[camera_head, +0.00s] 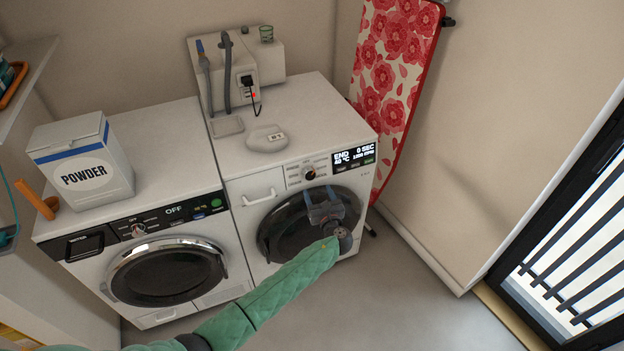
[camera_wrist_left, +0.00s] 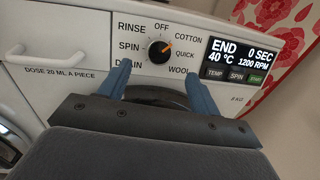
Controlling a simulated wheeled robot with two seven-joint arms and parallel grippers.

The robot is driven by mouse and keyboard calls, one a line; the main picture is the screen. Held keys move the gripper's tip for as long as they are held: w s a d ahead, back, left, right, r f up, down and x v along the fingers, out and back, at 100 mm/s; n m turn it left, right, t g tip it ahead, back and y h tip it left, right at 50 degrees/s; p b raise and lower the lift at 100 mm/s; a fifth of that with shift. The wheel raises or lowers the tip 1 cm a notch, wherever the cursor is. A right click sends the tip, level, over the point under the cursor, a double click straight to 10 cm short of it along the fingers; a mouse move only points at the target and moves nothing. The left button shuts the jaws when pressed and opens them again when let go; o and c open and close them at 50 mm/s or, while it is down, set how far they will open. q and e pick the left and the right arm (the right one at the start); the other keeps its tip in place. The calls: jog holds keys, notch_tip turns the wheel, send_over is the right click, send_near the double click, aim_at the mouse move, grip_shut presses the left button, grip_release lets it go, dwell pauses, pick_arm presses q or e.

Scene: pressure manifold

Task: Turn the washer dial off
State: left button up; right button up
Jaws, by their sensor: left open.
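The washer dial (camera_wrist_left: 160,50) is a dark knob with an orange pointer on the white front panel. The pointer is tilted up and right, towards COTTON, with OFF printed straight above the knob. In the head view the dial (camera_head: 310,174) sits left of the display on the right-hand machine, the washer (camera_head: 240,187). My left gripper (camera_head: 324,192) is in front of that machine's round door, just below the dial. In the left wrist view its two blue fingers (camera_wrist_left: 158,70) are spread apart below and to either side of the dial, holding nothing. My right gripper is not in view.
The washer display (camera_wrist_left: 240,60) reads END, 0 SEC, 40 °C, 1200 RPM. A drawer handle (camera_wrist_left: 45,60) is left of the dial. A second machine (camera_head: 165,270) with its own dial stands left, with a powder box (camera_head: 85,165) on top. A floral ironing board (camera_head: 395,80) stands right.

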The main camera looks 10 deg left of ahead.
aim_at(310, 176)
pick_arm(q)
jog(key=shift+m, duration=0.8)
jog(key=p+x, duration=0.2)
jog(key=x, duration=0.4)
jog(key=shift+w, duration=0.25)
jog(key=shift+w+a+p, duration=0.3)
jog(key=shift+w+a, duration=0.05)
jog(key=shift+w, duration=0.25)
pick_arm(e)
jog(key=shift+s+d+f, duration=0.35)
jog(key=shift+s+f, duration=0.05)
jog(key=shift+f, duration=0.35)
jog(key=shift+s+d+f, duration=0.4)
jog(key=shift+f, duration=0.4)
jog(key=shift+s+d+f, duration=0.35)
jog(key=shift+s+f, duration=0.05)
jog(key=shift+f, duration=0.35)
pick_arm(q)
jog(key=shift+c, duration=0.4)
jog(key=shift+f, duration=0.1)
jog(key=c, duration=0.9)
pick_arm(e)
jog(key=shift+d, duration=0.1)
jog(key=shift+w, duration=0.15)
